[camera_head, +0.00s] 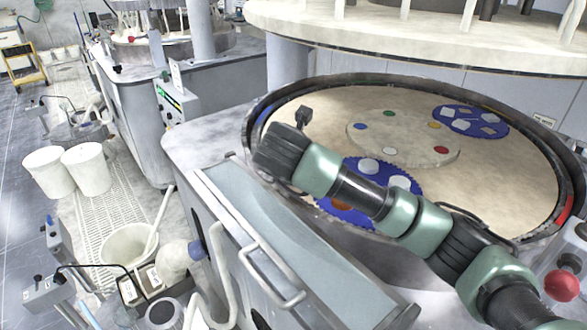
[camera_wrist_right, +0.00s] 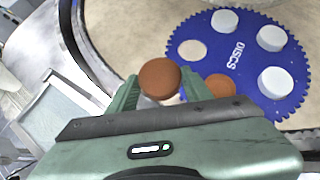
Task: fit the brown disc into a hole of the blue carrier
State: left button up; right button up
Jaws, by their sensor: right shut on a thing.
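In the right wrist view my right gripper (camera_wrist_right: 161,84) is shut on a brown disc (camera_wrist_right: 159,76), held between its two green fingers. The blue carrier (camera_wrist_right: 240,50), lettered DISCS, lies on the platen just beyond the fingers. It holds several white discs and a second brown disc (camera_wrist_right: 220,85). A round empty hole (camera_wrist_right: 193,50) shows beige at its upper left; a beige patch beside the held disc is partly hidden. In the head view the carrier (camera_head: 345,213) is partly covered by my right arm, and the held disc is hidden. My left gripper is not in view.
The beige platen (camera_head: 310,118) sits inside a dark raised rim (camera_head: 255,110). A second blue carrier (camera_head: 471,121) with white pieces lies at the far right. A centre plate (camera_head: 405,140) bears coloured dots. A large upper plate (camera_head: 420,50) overhangs the back.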

jog(key=w+d, duration=0.1)
jog(key=w+d+p, duration=0.1)
jog(key=d, duration=0.1)
jog(key=w+d+p, duration=0.1)
jog(key=d, duration=0.1)
jog(key=shift+w+r, duration=0.15)
jog(key=shift+w, duration=0.15)
jog(key=shift+w+d+p, duration=0.75)
jog(key=shift+d+p, duration=0.2)
jog(key=shift+d, duration=0.05)
jog(key=shift+w+d, duration=0.2)
jog(key=shift+d, duration=0.05)
jog(key=f+b, duration=0.1)
jog(key=b, duration=0.1)
jog(key=w+d+f+b, duration=0.1)
jog(key=f+b, duration=0.1)
jog(key=d+f+b, duration=0.1)
jog(key=b, duration=0.1)
jog(key=shift+w+d+f, duration=0.15)
jog(key=shift+w, duration=0.25)
notch_tip(320, 180, down, 2)
jog(key=b, duration=0.3)
jog(key=shift+f+b, duration=0.25)
jog(key=shift+b, duration=0.05)
jog(key=shift+f+b, duration=0.35)
jog(key=shift+b, duration=0.15)
jog(key=o, duration=1.5)
jog(key=shift+s, duration=0.1)
jog(key=shift+c, duration=0.2)
jog(key=shift+f, duration=0.1)
